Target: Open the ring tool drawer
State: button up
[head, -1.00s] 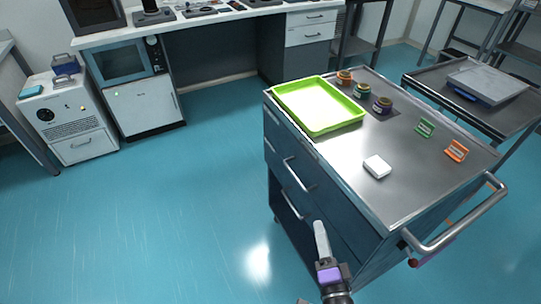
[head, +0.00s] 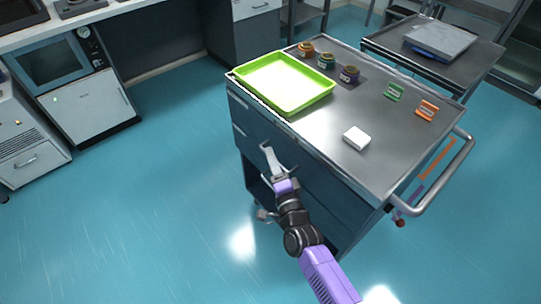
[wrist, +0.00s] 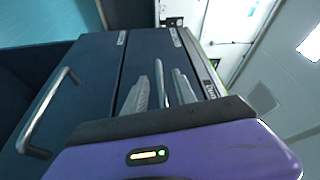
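The dark blue tool cart (head: 330,200) has drawers in its front, and they look shut. In the wrist view, the drawer front (wrist: 145,50) beneath my fingers has a thin silver handle (wrist: 159,80). My gripper (head: 271,160) is at this upper handle in the head view and covers most of it. In the wrist view, my gripper (wrist: 160,92) has its two fingers apart, one on each side of the handle bar. I cannot tell whether they touch it. A lower drawer's handle (wrist: 48,112) is at the left. Small labels are on the drawer fronts, too small to read.
On the cart top are a green tray (head: 284,82), a white box (head: 356,138), several small rings on stands and an orange holder (head: 427,110). A push rail (head: 450,185) juts from the cart's right end. The blue floor left of the cart is clear.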

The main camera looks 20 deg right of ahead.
jog(key=shift+w, duration=0.55)
grip_shut()
dwell(1.1)
